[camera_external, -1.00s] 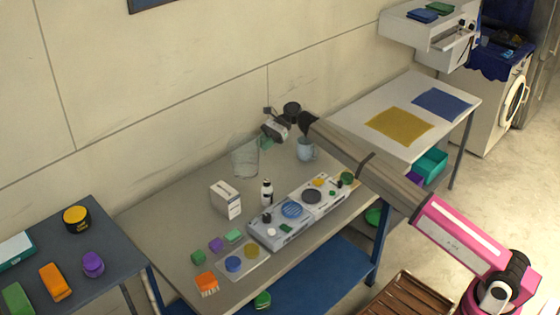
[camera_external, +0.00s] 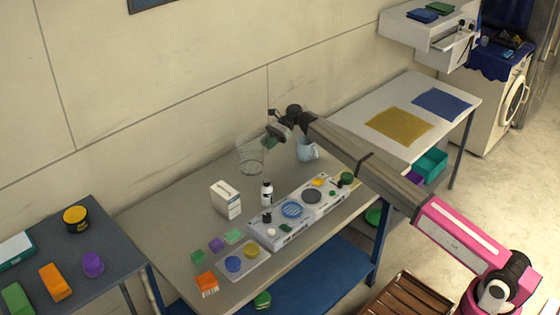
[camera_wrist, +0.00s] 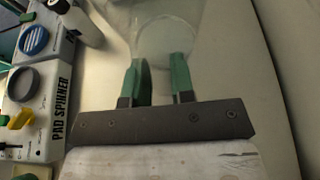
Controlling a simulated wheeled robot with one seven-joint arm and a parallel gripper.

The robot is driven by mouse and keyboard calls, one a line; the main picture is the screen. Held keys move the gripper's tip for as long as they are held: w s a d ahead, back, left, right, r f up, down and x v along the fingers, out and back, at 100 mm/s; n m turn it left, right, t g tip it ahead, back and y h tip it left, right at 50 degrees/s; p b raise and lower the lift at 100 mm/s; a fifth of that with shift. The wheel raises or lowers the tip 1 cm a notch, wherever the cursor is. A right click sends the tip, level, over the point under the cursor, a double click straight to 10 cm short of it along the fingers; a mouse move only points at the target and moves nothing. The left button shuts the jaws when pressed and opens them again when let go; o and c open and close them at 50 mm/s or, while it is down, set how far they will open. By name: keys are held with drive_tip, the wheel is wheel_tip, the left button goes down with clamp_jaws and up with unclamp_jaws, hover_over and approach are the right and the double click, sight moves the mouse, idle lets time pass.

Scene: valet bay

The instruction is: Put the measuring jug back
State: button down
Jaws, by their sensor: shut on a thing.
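The clear, see-through measuring jug (camera_external: 250,156) is at the back of the grey workbench (camera_external: 180,215), close to the wall. My gripper (camera_external: 271,142) is at its upper right side, shut on it. In the wrist view, the green fingers of my gripper (camera_wrist: 160,68) stand either side of a part too transparent to make out. The jug's round outline (camera_wrist: 166,38) shows just beyond the fingertips. It looks about upright. I cannot tell whether its base touches the bench.
A light blue mug (camera_external: 307,150) stands close to the right of my gripper. A white box (camera_external: 225,199), a white bottle (camera_external: 267,194) and the pad spinner unit (camera_external: 266,233) stand in front. Bare bench lies left of the jug.

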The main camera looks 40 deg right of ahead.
sight(268, 152)
drive_tip(key=shift+f, duration=1.6)
drive_tip(key=c, duration=1)
unclamp_jaws()
drive_tip(key=shift+o, duration=0.2)
drive_tip(key=shift+d+r, duration=0.2)
drive_tip(key=v, duration=1.1)
drive_tip(key=shift+d, duration=0.3)
drive_tip(key=shift+r, duration=0.15)
